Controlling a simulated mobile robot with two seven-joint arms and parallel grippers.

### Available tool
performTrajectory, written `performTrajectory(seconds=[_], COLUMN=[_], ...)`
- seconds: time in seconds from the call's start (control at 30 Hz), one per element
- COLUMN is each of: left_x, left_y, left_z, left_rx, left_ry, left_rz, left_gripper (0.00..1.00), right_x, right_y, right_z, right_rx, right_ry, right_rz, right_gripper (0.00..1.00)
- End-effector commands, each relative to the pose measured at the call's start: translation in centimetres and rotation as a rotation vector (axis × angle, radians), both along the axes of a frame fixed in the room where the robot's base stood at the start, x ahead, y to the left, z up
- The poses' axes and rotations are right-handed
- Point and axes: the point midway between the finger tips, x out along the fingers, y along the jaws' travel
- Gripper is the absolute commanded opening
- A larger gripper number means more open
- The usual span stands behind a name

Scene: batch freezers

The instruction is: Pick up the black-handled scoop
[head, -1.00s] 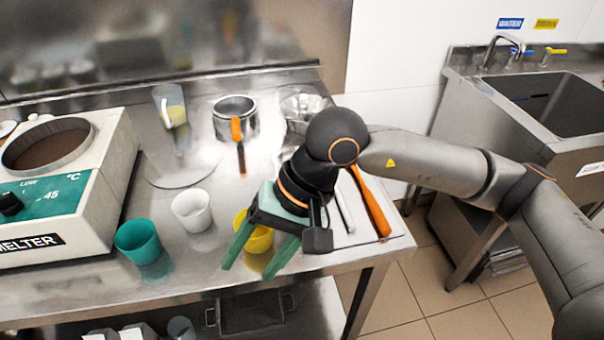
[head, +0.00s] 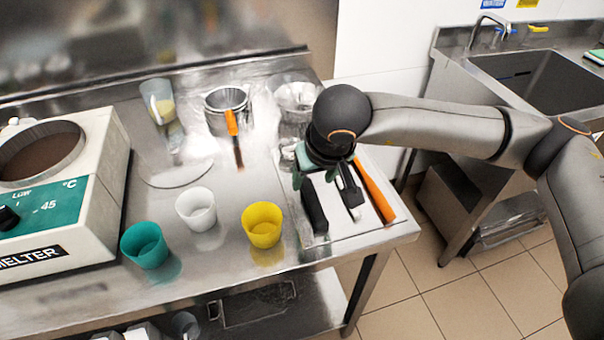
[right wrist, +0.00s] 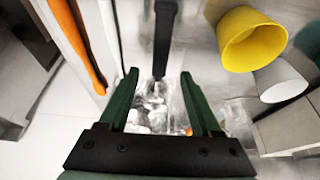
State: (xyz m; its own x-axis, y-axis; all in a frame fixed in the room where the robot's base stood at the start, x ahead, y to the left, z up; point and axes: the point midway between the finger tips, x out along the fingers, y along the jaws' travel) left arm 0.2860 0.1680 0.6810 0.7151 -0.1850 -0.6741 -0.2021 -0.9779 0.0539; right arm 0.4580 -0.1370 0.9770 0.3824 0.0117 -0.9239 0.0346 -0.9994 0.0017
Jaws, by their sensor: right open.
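The black-handled scoop (head: 314,207) lies on a white board near the table's right end. Its dark handle points toward the front edge, and its other end is hidden under my right gripper in the head view. My right gripper (head: 316,172) is pointing down over the board, behind the visible handle. In the right wrist view the open fingers (right wrist: 159,78) stand apart, with the black handle (right wrist: 164,35) running in between them from the top. A blurred shiny part shows below the handle. I cannot tell how high the fingers are. My left gripper is not in view.
An orange-handled tool (head: 373,190) lies right of the scoop on the board (head: 345,238). Yellow (head: 262,226), white (head: 196,210) and teal (head: 144,246) cups stand to the left. A metal pot (head: 227,105) and a clear bowl (head: 296,97) stand behind. The melter (head: 75,190) is far left.

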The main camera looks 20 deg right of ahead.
Motion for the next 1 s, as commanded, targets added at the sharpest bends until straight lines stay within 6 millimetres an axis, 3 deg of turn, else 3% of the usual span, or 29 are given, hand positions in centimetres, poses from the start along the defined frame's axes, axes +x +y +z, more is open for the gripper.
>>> performTrajectory(seconds=[0.4,0.67,1.0], left_x=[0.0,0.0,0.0], left_y=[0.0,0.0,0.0], left_z=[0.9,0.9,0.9], left_rx=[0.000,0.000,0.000], left_ry=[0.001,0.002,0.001], left_rz=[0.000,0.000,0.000], left_gripper=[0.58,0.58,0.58], right_x=[2.0,2.2,2.2], right_y=[0.0,0.0,0.0], right_z=[-4.6,-4.9,-4.9], right_rx=[0.002,0.001,0.002], right_ry=[0.002,0.000,0.000], right_rz=[-0.001,-0.001,-0.001], right_gripper=[0.65,0.65,0.29])
